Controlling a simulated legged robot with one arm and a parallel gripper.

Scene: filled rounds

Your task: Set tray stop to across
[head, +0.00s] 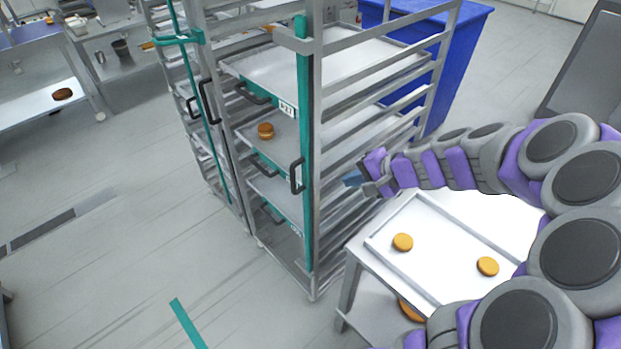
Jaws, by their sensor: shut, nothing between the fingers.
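A tall metal tray rack (340,45) stands in the middle of the head view, with several trays on its rails. A long upright teal bar (304,150) with a dark handle (296,176) runs along its near front corner post. I take this bar for the tray stop; it stands along the post, not across the tray fronts. My gripper (352,179) is shut and empty, right of the bar, by the rack's near side. I cannot tell if it touches the rack. My arm comes in from the right.
A second rack (170,75) with a teal bar adjoins on the left. A low table (353,262) with a tray and round yellow pieces stands below my arm. A blue bin (455,75) is behind. The floor (120,250) at left is mostly clear.

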